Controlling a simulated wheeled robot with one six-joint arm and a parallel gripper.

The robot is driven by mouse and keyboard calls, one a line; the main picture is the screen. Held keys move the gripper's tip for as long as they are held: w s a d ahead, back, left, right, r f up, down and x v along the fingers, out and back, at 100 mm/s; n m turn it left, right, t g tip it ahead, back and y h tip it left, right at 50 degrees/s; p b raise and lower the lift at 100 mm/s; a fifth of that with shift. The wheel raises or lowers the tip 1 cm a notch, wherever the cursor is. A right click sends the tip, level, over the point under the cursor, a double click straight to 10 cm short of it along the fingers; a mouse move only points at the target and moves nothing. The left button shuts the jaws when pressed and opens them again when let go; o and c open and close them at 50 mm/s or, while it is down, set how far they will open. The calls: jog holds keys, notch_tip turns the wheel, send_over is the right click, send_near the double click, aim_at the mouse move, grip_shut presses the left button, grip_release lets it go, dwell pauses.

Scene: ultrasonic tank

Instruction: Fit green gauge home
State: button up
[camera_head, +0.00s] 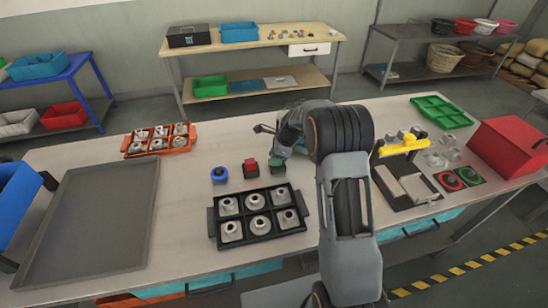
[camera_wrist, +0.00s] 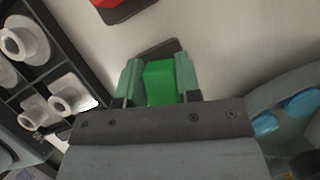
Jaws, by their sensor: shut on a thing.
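The green gauge (camera_wrist: 160,84) is between the two fingers of my gripper (camera_wrist: 158,72) in the wrist view, and the gripper is shut on it. A dark base (camera_wrist: 162,48) shows just beyond the gauge; I cannot tell whether the gauge touches it. In the head view the green gauge (camera_head: 278,165) is at the right end of a short row, behind the black tray. My wrist partly hides the gripper there. The red gauge (camera_head: 250,167) and the blue gauge (camera_head: 219,174) stand to its left.
The black tray (camera_head: 211,226) holds several grey flanged parts in front of the gauges. An orange tray (camera_head: 128,153) of parts and a large grey tray (camera_head: 95,220) lie left. A rack with a yellow bar (camera_head: 404,146) and a red box (camera_head: 511,144) stand right.

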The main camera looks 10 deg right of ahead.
dwell(0.9)
jog(key=o, duration=1)
jog(key=b+v, duration=0.1)
jog(key=v, duration=1.2)
jog(key=shift+d+r, duration=0.2)
jog(key=shift+r, duration=0.1)
jog(key=shift+s, duration=0.1)
